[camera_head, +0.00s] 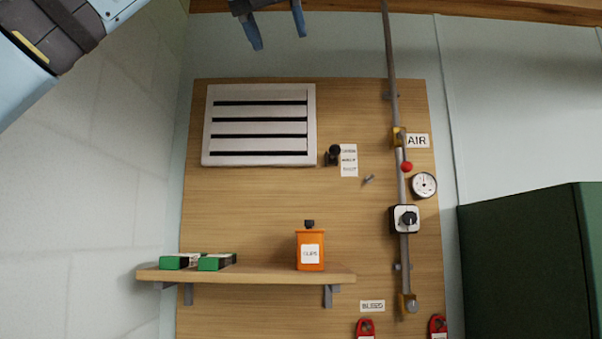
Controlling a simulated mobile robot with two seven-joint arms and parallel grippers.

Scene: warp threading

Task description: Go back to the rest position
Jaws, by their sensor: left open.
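My left gripper (273,30) shows at the top of the head view, left of centre. Its two blue-grey fingers point down and stand apart, with nothing between them. It is near the wall above the white louvred vent (260,125) and does not appear to touch anything. Part of my left arm (50,40) fills the top left corner. The link between that arm part and the gripper is out of the picture. My right gripper is not in view.
A wooden board (260,215) carries a shelf (300,277) with an orange clips container (309,248) and green boxes (215,263). A vertical pipe (390,60) with valve, gauge (423,185) and regulator (405,219) runs down the right. A dark green cabinet (520,270) stands lower right.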

